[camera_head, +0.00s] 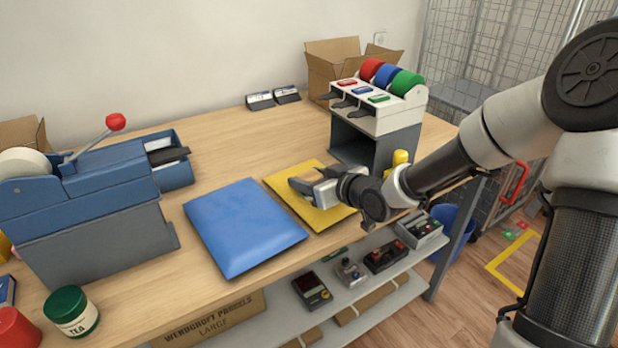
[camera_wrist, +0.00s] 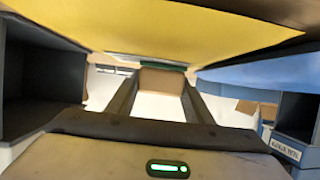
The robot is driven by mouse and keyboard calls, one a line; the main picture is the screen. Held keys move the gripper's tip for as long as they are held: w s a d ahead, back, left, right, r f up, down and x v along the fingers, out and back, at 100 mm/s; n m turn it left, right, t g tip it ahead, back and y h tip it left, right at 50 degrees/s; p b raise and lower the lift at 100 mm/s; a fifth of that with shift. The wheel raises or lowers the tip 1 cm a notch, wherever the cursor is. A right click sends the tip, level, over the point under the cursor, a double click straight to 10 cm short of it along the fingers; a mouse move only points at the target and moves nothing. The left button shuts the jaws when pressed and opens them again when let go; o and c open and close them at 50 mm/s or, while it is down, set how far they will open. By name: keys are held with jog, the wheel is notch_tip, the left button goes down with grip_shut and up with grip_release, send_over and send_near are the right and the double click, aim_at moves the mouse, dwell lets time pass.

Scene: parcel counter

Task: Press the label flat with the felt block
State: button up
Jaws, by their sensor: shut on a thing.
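My gripper (camera_head: 303,184) is low over the yellow mailer (camera_head: 285,182) on the counter, reaching in from the right. In the wrist view its two fingers (camera_wrist: 160,88) are shut on a tan block (camera_wrist: 162,79) with a green felt face (camera_wrist: 150,67), the felt block. The felt side faces the yellow mailer (camera_wrist: 170,25), which fills the top of that view. A pale strip (camera_wrist: 145,57), perhaps the label, shows at the felt. I cannot tell whether felt and mailer touch. In the head view the block and label are hidden or too small to make out.
A blue mailer (camera_head: 245,225) lies just left of the yellow one. A grey dispenser with coloured rolls (camera_head: 385,115) stands behind the gripper to the right. A blue tape machine (camera_head: 90,190) is at left. Bare counter (camera_head: 265,140) lies behind the mailers.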

jog(key=shift+f, duration=0.15)
notch_tip(320, 180, up, 6)
jog(key=p, duration=0.5)
jog(key=shift+p, duration=0.4)
